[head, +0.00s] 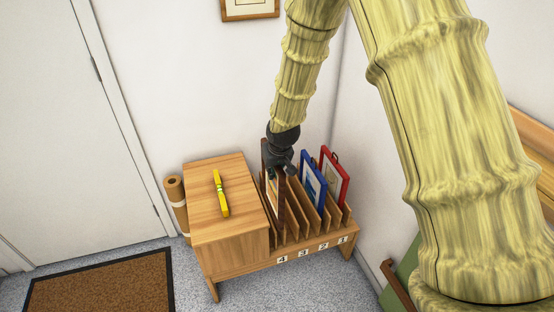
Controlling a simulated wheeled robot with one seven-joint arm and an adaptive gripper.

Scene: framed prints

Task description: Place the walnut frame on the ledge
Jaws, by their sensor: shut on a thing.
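The walnut frame (281,208) is a dark brown frame with a light print, standing upright at the left end of the slotted wooden rack (310,257), by the slot labelled 4. My gripper (284,168) is above the rack and shut on the frame's upper edge. The fingertips are small and dark here, and my gripper hides part of the frame. I cannot tell whether its lower edge rests in the slot or is slightly raised. I cannot make out for certain which surface is the ledge.
A blue frame (314,180) and a red frame (334,178) stand in slots to the right. A yellow level-like tool (221,193) lies on the cabinet top (205,174). A rolled mat (175,190) leans at left. My arm hides much of the right side.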

